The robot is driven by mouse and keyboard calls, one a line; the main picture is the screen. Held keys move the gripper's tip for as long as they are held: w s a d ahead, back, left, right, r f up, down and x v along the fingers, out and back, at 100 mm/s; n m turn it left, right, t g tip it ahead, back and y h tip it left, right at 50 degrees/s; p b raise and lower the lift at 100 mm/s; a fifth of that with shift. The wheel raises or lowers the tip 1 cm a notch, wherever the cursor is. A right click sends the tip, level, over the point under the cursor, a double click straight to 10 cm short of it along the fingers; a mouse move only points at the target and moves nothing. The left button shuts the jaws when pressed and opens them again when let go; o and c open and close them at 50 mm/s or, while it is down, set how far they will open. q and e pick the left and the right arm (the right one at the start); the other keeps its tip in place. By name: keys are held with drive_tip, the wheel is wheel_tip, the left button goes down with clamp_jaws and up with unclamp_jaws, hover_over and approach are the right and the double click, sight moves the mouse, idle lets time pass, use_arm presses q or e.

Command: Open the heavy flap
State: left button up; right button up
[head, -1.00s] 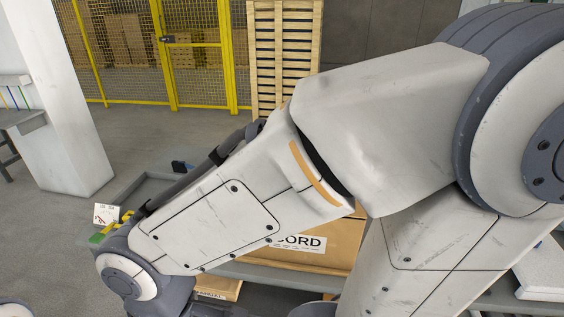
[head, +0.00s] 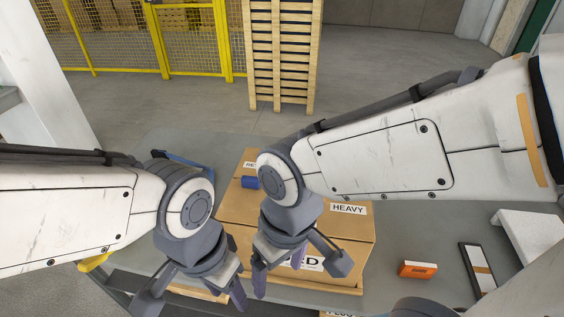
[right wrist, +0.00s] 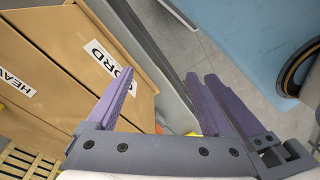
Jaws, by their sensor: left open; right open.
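The cardboard box (head: 345,240) stands on the grey table in front of me in the head view. Its top flap marked HEAVY (head: 348,209) looks shut. The box also shows at the left of the right wrist view (right wrist: 60,85). My right gripper (head: 278,270) is open and empty, pointing down over the box's front side, partly hiding the front label ending in RD. My left gripper (head: 226,288) is open beside the box's left front corner, just left of the right gripper. My right arm hides part of the box top.
A small blue object (head: 250,183) lies on the box top. To the right are an orange pack (head: 417,270), a dark flat case (head: 478,269) and a white block (head: 532,240). A pallet stack (head: 283,55) and yellow fence (head: 192,38) stand behind.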

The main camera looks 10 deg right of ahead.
drive_tip(key=w+a+r+m+p, duration=0.3)
drive_tip(key=w+r+m+p, duration=0.35)
drive_tip(key=w, duration=0.65)
wheel_tip(320, 180, up, 3)
drive_tip(key=m+h+p, duration=0.1)
drive_tip(key=m+p, duration=0.3)
drive_tip(key=p, duration=0.2)
hover_over(250, 178)
drive_tip(key=shift+n, duration=0.25)
wheel_tip(250, 178, down, 11)
drive_tip(key=p, duration=0.2)
drive_tip(key=shift+r+p, duration=0.1)
drive_tip(key=shift+p, duration=0.3)
clamp_jaws()
